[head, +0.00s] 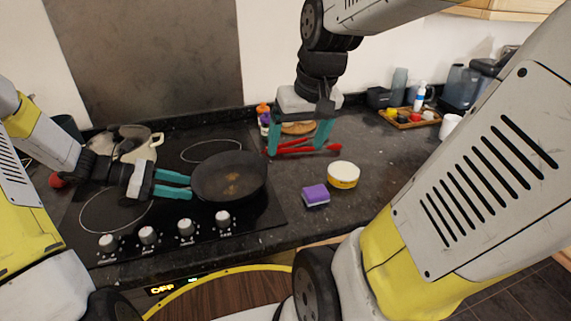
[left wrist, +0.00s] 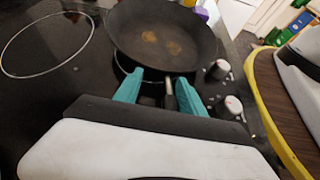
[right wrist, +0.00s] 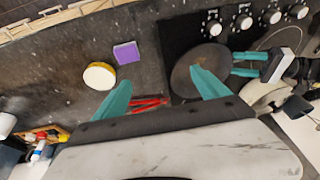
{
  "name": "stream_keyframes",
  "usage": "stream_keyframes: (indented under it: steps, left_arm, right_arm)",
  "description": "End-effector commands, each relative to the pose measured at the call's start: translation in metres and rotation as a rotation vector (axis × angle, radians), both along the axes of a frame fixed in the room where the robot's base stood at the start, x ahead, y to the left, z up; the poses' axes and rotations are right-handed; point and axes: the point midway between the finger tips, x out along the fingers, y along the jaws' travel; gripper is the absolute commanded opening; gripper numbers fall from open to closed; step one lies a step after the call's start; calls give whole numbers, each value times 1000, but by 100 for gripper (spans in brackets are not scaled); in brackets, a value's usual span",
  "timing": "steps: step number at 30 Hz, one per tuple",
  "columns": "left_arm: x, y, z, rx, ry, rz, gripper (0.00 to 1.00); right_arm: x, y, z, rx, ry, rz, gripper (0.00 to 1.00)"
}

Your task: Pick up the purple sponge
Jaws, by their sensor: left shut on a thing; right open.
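The purple sponge (head: 316,195) lies on the dark granite counter to the right of the stove, near the front edge. It also shows in the right wrist view (right wrist: 126,53), ahead of the fingers. My right gripper (head: 300,148) is open and empty above the counter, behind the sponge and apart from it; its two teal fingers also show in the right wrist view (right wrist: 160,90). My left gripper (head: 189,184) is shut on the handle of a black frying pan (head: 229,176). The left wrist view shows the pan handle (left wrist: 170,90) between the teal fingers.
A yellow-and-white round tub (head: 343,175) stands just right of the sponge. Red utensils (head: 318,150) lie below my right gripper. A pot (head: 126,142) stands at the back left of the stove. A wooden tray (head: 408,121) holds small items. Counter right of the tub is clear.

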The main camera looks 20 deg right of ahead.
Motion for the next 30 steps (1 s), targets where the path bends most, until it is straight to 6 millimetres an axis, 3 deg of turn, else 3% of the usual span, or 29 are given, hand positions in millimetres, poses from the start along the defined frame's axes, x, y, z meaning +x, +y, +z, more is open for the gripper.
stream_keyframes:
  steps: [6, 12, 17, 24, 30]
  left_arm:
    - [0, 0, 0, 0, 0, 1, 25]
    - [0, 0, 0, 0, 0, 1, 25]
    - [0, 0, 0, 0, 0, 1, 25]
    - [0, 0, 0, 0, 0, 1, 25]
    - [0, 0, 0, 0, 0, 1, 25]
  right_arm:
    - [29, -44, -41, -49, 183, -22, 85]
    - [40, -71, -67, -69, 284, -27, 85]
    - [42, -78, -80, -75, 315, -26, 85]
    - [41, -79, -121, -74, 320, -25, 85]
    - [42, -79, -142, -75, 316, -26, 85]
